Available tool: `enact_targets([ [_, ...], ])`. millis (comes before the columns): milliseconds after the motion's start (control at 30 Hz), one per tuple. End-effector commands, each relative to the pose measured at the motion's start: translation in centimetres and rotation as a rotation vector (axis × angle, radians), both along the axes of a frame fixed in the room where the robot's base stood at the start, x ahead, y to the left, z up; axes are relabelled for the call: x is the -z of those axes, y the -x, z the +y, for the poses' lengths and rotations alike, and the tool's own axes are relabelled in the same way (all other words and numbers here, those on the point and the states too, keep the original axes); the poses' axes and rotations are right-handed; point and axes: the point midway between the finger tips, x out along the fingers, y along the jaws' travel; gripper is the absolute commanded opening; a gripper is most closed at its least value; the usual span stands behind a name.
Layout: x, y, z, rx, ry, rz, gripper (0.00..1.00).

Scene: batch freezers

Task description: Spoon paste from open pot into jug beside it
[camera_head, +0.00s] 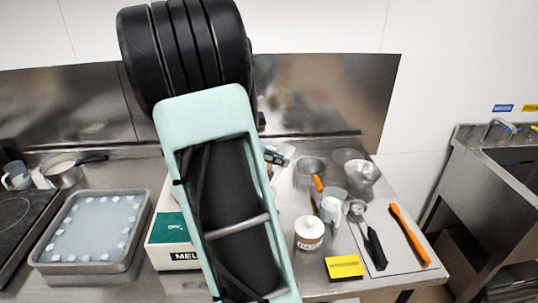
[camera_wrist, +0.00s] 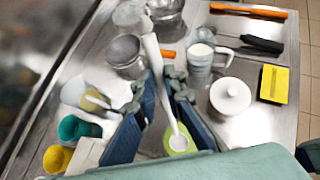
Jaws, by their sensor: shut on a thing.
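My gripper (camera_wrist: 166,72) has its blue-padded fingers shut on a long white spoon (camera_wrist: 155,65), held slanting between them. One rounded end lies near the palm over a yellow-green patch; the other reaches the top left of the wrist view. In the head view my arm hides most of the gripper. The jug (camera_head: 331,208) is pale with a handle; it shows in the wrist view (camera_wrist: 199,60) with whitish contents. A white round pot (camera_head: 309,234) with a brown label stands beside it, also in the wrist view (camera_wrist: 230,96); its top is white, open or lidded unclear.
A yellow block (camera_head: 344,267) lies in front of the pot. Orange- and black-handled tools (camera_head: 408,235) lie at right. Metal vessels (camera_head: 310,168) stand behind the jug. A tray (camera_head: 92,230) and a green-white box (camera_head: 170,240) are at left. A sink stands beyond the counter's right end.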

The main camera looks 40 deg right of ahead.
Motion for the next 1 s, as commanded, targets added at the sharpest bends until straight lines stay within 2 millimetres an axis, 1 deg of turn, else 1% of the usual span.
enact_targets([
  [133,0.4,0.0,-0.1,-0.001,0.005,0.001,0.00],
  [267,1.2,0.0,-0.1,-0.001,0.005,0.002,0.00],
  [733,4.5,0.1,-0.3,-0.001,0.004,0.001,0.00],
  [1000,6.4,0.0,0.0,-0.001,0.004,0.001,0.00],
])
